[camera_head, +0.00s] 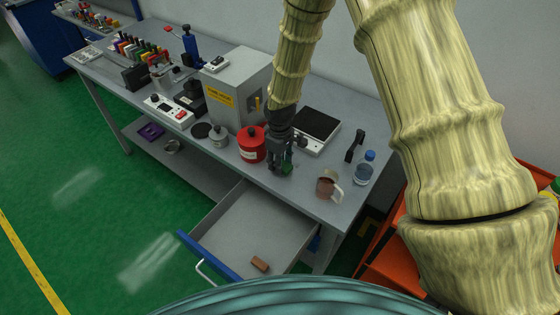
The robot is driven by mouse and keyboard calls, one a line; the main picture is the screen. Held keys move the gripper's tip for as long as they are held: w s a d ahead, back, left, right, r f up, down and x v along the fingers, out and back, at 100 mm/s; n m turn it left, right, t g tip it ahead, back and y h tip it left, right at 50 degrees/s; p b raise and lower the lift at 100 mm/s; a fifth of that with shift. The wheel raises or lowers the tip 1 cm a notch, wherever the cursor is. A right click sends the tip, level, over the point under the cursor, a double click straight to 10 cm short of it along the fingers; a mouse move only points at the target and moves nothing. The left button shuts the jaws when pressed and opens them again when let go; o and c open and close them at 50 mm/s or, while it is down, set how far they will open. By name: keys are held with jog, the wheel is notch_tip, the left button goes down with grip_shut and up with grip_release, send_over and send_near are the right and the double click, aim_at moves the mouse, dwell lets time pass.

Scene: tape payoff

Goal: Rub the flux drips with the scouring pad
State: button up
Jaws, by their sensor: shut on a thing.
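My gripper (280,168) points down over the right part of the grey bench, just right of the red can. It is shut on a small dark green thing (288,168), which looks like the scouring pad; the fingers hide most of it. It is close to the bench top, but I cannot tell whether it touches. I cannot make out the flux drips; they are too small or hidden behind the gripper.
The red can (251,144) stands close left, a black-topped scale (317,128) behind, a brown mug (327,184) and a blue-capped bottle (365,168) to the right. An open drawer (232,232) juts out in front, holding a brown block (260,263).

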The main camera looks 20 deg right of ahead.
jog(key=shift+f, duration=0.55)
dwell(0.4)
jog(key=shift+w+d+r, duration=0.1)
jog(key=shift+w+d, duration=0.9)
jog(key=shift+d, duration=0.3)
jog(key=shift+w+d, duration=0.1)
jog(key=shift+d, duration=0.05)
jog(key=shift+w+d, duration=0.1)
